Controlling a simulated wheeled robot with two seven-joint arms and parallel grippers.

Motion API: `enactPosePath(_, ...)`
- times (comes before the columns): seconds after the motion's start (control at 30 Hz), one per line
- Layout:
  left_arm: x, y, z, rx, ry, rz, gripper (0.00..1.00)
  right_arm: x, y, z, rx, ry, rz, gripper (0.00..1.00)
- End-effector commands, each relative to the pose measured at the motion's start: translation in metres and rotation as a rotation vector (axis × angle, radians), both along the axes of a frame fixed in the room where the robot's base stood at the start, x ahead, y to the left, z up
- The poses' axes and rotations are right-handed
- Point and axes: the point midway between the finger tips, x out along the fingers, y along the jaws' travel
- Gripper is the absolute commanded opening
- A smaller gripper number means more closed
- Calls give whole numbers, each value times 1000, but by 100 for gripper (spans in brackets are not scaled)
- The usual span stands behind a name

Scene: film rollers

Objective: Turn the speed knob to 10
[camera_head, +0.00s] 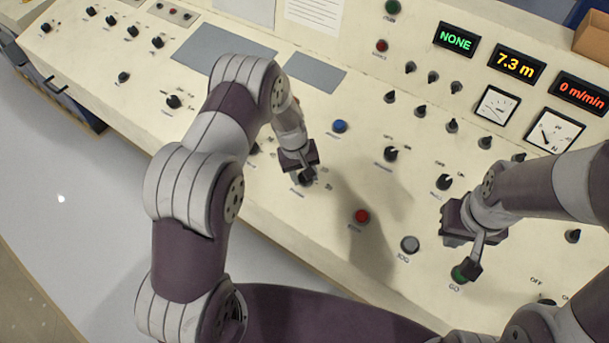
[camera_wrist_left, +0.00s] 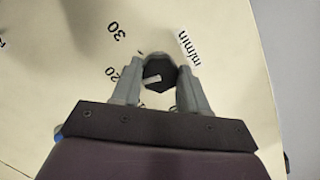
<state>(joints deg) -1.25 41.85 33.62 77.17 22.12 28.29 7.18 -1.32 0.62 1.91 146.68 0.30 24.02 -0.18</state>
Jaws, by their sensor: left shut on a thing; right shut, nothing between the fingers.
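The speed knob (camera_wrist_left: 159,72) is dark and many-sided, with a white pointer line, in the left wrist view. My left gripper (camera_wrist_left: 157,88) is shut on it, one finger on each side. The pointer lies toward the left of that view, on the side of the printed 20; the exact reading cannot be told. The 30 and "m/min" print show above it, and lower scale marks are hidden by the gripper. In the head view my left gripper (camera_head: 303,176) covers most of the knob. My right gripper (camera_head: 470,268) is shut and empty at the green GO button (camera_head: 458,274).
On the cream panel a red button (camera_head: 361,216), a grey JOG button (camera_head: 410,244) and a blue button (camera_head: 340,126) stand near the arms. Displays read NONE (camera_head: 456,40), 7.3 m (camera_head: 516,65) and 0 m/min (camera_head: 582,94). More black knobs are around.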

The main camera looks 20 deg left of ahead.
Motion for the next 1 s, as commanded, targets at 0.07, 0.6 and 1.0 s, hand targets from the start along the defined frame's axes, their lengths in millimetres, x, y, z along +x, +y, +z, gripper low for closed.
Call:
enactPosePath(0.07, 2, 1, 0, -15, -1, 70, 13, 0, 0, -5, 0, 0, 0, 0)
enactPosePath(0.6, 2, 1, 1, -117, 35, 527, 13, 0, 0, -22, 0, 0, 0, 0)
enactPosePath(1.0, 2, 2, 2, -155, 46, 700, 13, 0, 0, -29, 0, 0, 0, 0)
